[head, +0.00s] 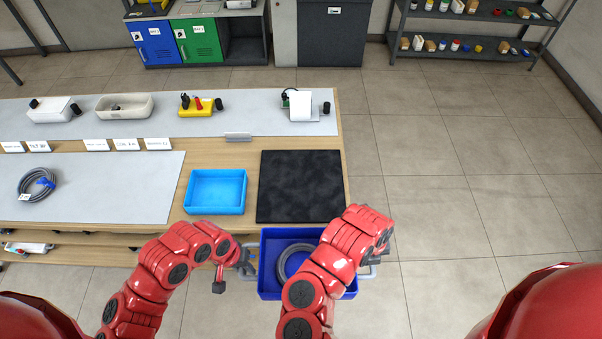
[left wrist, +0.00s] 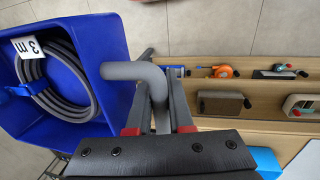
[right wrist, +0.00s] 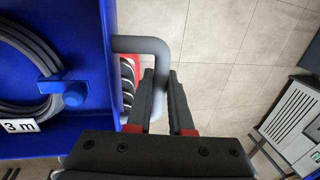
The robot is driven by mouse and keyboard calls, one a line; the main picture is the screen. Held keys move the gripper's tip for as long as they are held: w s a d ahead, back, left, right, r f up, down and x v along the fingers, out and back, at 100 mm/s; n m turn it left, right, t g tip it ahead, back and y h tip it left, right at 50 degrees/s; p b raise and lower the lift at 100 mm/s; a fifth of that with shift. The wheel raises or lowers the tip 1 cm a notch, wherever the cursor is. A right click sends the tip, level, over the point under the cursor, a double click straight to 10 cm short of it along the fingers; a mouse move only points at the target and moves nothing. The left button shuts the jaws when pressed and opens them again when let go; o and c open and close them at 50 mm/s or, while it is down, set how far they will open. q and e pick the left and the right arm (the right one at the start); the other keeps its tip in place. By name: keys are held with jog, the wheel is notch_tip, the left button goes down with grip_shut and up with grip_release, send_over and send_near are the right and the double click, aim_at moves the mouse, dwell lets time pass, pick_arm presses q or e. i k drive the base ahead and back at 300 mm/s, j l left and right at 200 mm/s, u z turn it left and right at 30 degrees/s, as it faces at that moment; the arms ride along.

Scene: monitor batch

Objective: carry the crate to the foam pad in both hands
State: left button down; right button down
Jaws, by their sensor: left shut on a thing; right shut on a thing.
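The blue crate (head: 268,262) is in front of the table's near edge in the head view, with a coiled grey cable (head: 286,262) inside. The left wrist view shows the cable's blue tie and a "3 m" tag (left wrist: 27,47). My left gripper (head: 247,268) is shut on the crate's left grey handle (left wrist: 135,70). My right gripper (right wrist: 160,92) is shut on the right grey handle (right wrist: 150,44); my right arm covers part of the crate in the head view. The black foam pad (head: 300,187) lies bare on the table just beyond the crate.
A light-blue tray (head: 216,191) stands on the table left of the pad. Another cable coil (head: 37,184) lies on the grey mat at left. A device with a white card (head: 300,105) stands behind the pad. The floor (head: 460,190) right of the table is clear.

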aim_at(302, 191)
jog(key=i, duration=0.9)
